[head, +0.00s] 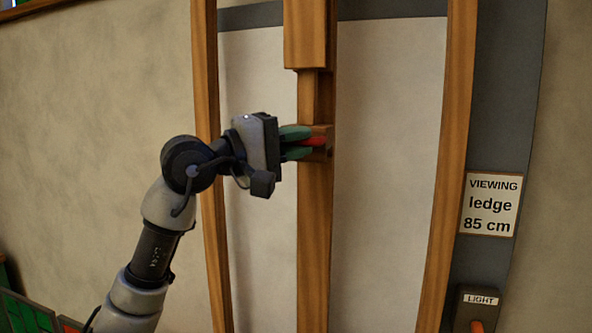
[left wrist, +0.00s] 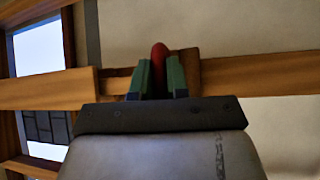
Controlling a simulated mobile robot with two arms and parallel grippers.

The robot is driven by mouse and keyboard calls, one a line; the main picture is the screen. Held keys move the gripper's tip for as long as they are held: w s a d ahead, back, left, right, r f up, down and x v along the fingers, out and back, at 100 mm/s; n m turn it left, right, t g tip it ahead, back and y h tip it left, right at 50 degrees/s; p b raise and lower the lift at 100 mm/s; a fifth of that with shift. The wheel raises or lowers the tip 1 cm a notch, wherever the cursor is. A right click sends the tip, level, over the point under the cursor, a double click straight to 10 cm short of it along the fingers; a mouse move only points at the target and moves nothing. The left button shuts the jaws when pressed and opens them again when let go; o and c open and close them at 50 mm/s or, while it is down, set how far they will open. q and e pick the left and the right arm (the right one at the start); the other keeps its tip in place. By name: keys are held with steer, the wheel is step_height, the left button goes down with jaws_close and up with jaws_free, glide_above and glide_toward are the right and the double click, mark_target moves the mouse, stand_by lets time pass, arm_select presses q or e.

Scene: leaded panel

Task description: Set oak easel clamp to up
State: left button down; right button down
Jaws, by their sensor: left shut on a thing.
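The oak easel's centre post (head: 314,230) stands upright between its two side legs. A wooden clamp block (head: 325,135) with a red handle (head: 312,141) is on the post, below a thicker upper wooden piece (head: 306,35). My left gripper (head: 300,142) comes in from the left and is shut on the red handle, with one green finger above it and one below. In the left wrist view the red handle (left wrist: 159,55) shows between the two green fingers (left wrist: 160,78), against the clamp block (left wrist: 186,70). My right gripper is not in view.
The easel's left leg (head: 206,150) and right leg (head: 450,150) flank the post. A sign reading "VIEWING ledge 85 cm" (head: 490,204) and a light switch (head: 478,308) are at the right. Green and red panes (head: 30,315) show at the lower left.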

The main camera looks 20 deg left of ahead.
arm_select(q)
step_height(320, 180, up, 3)
steer(key=shift+a+r+p, duration=0.1)
steer(key=shift+r+p, duration=0.1)
steer(key=shift+p, duration=0.2)
steer(key=shift+s+r, duration=0.1)
steer(key=shift+r, duration=0.1)
steer(key=c, duration=1.2)
jaws_free()
steer(key=shift+o, duration=0.4)
steer(key=shift+f, duration=0.1)
steer(key=shift+f, duration=0.15)
steer(key=b+v, duration=0.4)
steer(key=v, duration=0.6)
steer(key=shift+s+a+b, duration=0.15)
steer(key=shift+a+b, duration=0.1)
steer(key=shift+b, duration=0.15)
